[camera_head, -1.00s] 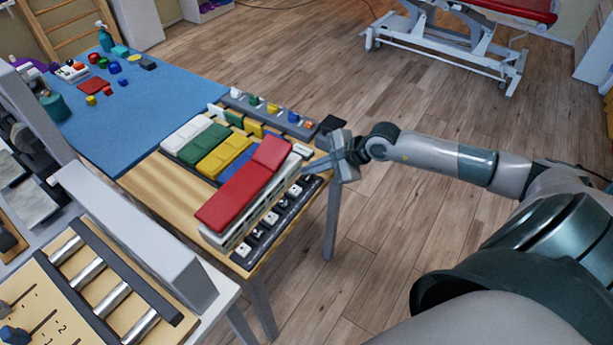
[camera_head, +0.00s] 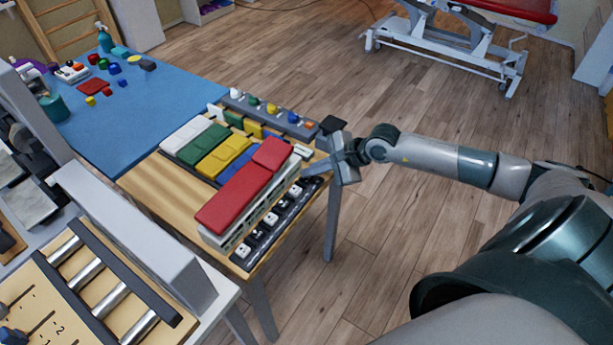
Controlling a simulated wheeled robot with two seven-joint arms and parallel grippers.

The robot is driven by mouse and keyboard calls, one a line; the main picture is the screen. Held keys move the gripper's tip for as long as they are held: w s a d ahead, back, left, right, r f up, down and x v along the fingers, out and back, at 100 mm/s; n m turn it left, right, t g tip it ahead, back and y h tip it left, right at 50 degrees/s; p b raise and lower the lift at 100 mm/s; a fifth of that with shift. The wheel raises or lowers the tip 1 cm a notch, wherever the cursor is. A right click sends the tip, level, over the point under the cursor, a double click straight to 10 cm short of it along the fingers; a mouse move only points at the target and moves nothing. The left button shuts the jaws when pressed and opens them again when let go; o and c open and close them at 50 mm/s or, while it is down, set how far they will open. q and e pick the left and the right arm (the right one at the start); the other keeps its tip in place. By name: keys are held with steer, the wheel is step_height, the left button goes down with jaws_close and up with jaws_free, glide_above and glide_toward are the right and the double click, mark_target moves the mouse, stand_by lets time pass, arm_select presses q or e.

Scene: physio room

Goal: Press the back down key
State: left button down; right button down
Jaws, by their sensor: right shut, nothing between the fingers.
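A dark key strip (camera_head: 275,221) with black and white keys runs along the right edge of the wooden table. The marks on its keys are too small to read, so I cannot tell which one is the back down key. My right gripper (camera_head: 308,173) is shut and empty. Its fingertips point left and down over the far end of the strip, close above the farthest dark key (camera_head: 313,181). I cannot tell whether they touch it. The gripper hides part of that end. My left gripper is not in view.
A stack topped by a red pad (camera_head: 243,187) stands right beside the strip. Yellow (camera_head: 222,158), green (camera_head: 203,143) and white (camera_head: 187,133) pads lie further left. A grey peg rail (camera_head: 272,113) lies behind. Open floor (camera_head: 430,240) is at the right.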

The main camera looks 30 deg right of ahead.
mark_target(311, 179)
steer(key=shift+r+p, duration=0.4)
steer(key=shift+r, duration=0.5)
steer(key=shift+r+p, duration=1.1)
steer(key=shift+r, duration=1.4)
